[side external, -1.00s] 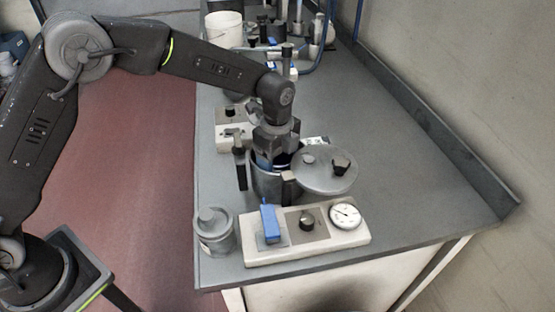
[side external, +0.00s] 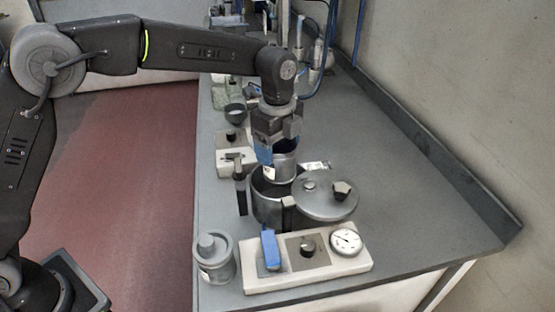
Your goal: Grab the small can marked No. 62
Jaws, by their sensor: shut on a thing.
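My gripper (side external: 277,148) points down above a round metal pot (side external: 270,208) on the bench. It is shut on a small grey metal can (side external: 282,168), held upright between blue fingertips. The can is partly raised out of the pot, its lower end at or just inside the rim. A pale label patch shows at its left edge, but no number can be read. Another small grey can with a knobbed lid (side external: 214,258) stands at the bench's front left corner. It has a pale label, also too small to read.
The pot's round lid (side external: 325,196) is swung out to the right. A white control panel (side external: 308,266) with blue switch, knob and gauge (side external: 346,241) lies in front. A dark bowl (side external: 235,114) and blue hoses stand behind. The bench's right side is clear.

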